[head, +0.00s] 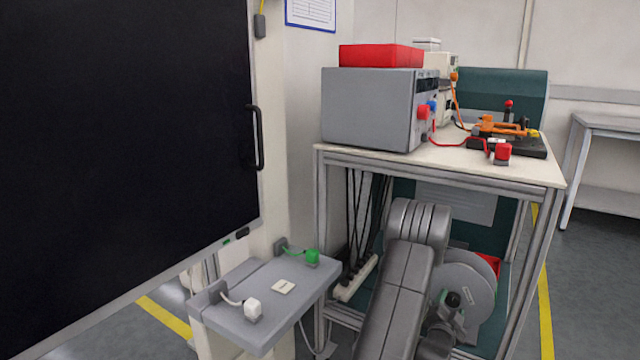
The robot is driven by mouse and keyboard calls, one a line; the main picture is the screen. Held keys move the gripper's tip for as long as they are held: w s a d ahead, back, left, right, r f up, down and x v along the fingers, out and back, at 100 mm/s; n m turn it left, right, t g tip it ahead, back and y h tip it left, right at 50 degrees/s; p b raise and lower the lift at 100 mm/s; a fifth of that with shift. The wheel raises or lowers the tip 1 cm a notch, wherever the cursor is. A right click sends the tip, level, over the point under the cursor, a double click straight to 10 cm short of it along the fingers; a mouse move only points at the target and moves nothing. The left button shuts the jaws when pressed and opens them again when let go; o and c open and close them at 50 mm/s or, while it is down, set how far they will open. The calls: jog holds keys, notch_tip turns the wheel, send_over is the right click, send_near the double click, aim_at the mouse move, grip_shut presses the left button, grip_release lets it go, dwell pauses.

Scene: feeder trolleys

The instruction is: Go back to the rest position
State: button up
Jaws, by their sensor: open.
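My arm (403,290) shows at the bottom centre, with grey links rising in front of the bench frame. I cannot make out the fingertips of my gripper in the head view. No held object shows. The arm's upper part lies below the bench top and hides part of the space under it.
A bench (450,165) carries a grey box (370,110), a red tray (380,56) and an orange clamp device (500,127). A small grey shelf (265,325) holds green and white plugs. A large black panel (120,150) fills the left. Floor shows at right.

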jog(key=shift+m, duration=1.3)
jog(key=shift+a, duration=0.15)
